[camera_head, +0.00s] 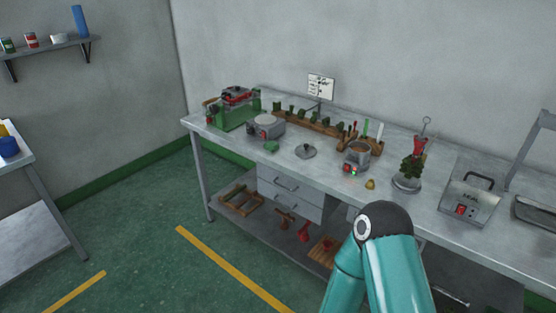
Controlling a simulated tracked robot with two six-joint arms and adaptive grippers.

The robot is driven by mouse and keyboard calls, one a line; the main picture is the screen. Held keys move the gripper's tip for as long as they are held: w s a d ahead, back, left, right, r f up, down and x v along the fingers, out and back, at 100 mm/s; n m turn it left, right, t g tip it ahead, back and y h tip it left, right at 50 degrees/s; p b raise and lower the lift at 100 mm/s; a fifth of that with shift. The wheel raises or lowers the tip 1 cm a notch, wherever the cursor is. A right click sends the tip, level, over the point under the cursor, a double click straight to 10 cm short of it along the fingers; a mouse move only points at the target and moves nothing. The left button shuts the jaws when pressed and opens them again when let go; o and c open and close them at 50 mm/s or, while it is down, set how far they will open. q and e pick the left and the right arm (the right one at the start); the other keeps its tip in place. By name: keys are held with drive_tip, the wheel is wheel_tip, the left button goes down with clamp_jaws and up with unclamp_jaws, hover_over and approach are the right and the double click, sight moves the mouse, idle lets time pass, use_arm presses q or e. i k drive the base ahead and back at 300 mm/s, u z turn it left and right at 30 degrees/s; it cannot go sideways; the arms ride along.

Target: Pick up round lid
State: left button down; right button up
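A round grey lid (305,151) with a dark knob on top lies flat on the metal workbench (230,143), near the middle of the bench. It stands clear of the things around it. A teal arm of mine rises from the bottom of the picture, in front of the bench and to the right of the lid. No gripper shows on it, and no left arm shows either.
Left of the lid are a round grey device (266,127), a small green piece (271,146) and a green machine (233,111). A wooden rack (300,126) stands behind.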

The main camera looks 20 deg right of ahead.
sight(305, 151)
drive_tip(key=u, duration=0.6)
drive_tip(key=k, duration=0.6)
drive_tip(key=u, duration=0.6)
drive_tip(key=i, duration=0.95)
drive_tip(key=z, duration=0.3)
drive_tip(key=i, duration=1.35)
drive_tip(key=z, duration=1.1)
drive_tip(key=i, duration=1.05)
drive_tip(key=z, duration=0.95)
drive_tip(key=i, duration=0.35)
drive_tip(key=z, duration=0.2)
drive_tip(key=k, duration=0.9)
drive_tip(key=z, duration=0.15)
drive_tip(key=i, duration=0.5)
